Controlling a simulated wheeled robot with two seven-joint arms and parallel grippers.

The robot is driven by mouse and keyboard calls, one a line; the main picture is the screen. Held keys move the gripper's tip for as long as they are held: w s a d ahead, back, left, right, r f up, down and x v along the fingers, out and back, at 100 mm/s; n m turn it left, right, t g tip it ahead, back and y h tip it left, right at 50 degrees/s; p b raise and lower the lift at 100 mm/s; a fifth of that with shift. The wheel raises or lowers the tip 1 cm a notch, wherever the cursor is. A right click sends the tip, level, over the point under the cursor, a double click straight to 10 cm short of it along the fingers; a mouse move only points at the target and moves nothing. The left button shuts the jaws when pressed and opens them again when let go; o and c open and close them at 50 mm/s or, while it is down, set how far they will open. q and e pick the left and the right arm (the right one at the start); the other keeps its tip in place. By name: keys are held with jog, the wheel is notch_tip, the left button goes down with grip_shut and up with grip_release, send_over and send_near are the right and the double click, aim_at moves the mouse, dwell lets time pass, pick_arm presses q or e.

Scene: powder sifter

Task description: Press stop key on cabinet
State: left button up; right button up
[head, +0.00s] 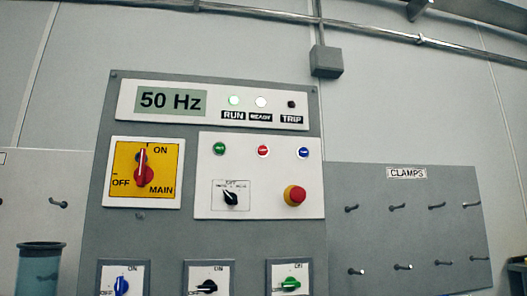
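The grey control cabinet (101,220) stands in front of me, a little left of centre. Its white key panel (260,175) carries a row of small round keys: green (219,148), red (263,151) and blue (303,153). Any lettering by these keys is too small to read. Below them are a black selector knob (230,198) and a red mushroom button (294,195) on a yellow collar. The display (171,101) reads 50 Hz, and the RUN lamp (234,101) looks pale green. Neither gripper is in view.
A yellow main switch (147,171) with a red handle sits left of the panel. Blue, black and green rotary switches line the bottom edge. A CLAMPS board (405,225) with empty-looking pegs is at the right. A bluish cylinder (40,270) with a dark rim stands lower left.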

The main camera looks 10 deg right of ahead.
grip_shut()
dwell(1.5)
